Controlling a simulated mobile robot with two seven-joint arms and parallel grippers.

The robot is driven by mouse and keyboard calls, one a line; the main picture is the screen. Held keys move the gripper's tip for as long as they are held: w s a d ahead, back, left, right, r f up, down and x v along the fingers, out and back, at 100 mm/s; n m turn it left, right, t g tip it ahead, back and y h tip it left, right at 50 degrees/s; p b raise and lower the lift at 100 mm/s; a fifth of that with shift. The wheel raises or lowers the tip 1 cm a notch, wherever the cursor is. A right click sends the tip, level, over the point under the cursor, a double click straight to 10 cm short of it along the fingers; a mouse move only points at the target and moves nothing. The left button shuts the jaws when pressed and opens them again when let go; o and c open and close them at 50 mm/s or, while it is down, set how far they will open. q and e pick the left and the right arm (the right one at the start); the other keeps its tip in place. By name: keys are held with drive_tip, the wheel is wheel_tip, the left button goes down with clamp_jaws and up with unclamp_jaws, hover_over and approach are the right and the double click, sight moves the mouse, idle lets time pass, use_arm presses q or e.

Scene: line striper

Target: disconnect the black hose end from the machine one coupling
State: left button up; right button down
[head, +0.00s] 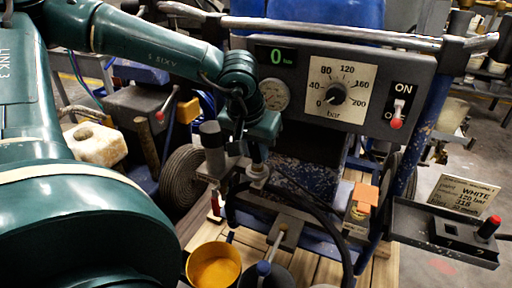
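My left arm comes in from the left, and its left gripper (258,165) points down in front of the machine (300,170). Its fingertips are at or just above a small pale metal fitting (258,184). I cannot tell whether they are shut on it. The black hose (325,218) runs from near this fitting, curving right and down to the bottom edge. Its end and the coupling are too small and partly hidden to tell apart. A grey cylinder (213,150) stands just left of the gripper. My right gripper is not in view.
The machine's panel (380,95) has a dial, a 0 readout, a gauge and an ON switch. A dark tray (440,232) with a red-topped knob juts out at right. A yellow-filled cup (213,268) stands below, above wooden slats. A handlebar (330,33) crosses behind.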

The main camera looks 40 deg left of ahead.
use_arm(q)
clamp_jaws()
drive_tip(key=shift+r+p, duration=0.4)
drive_tip(key=shift+r, duration=0.25)
drive_tip(key=shift+r+p, duration=1.35)
drive_tip(key=shift+r, duration=0.6)
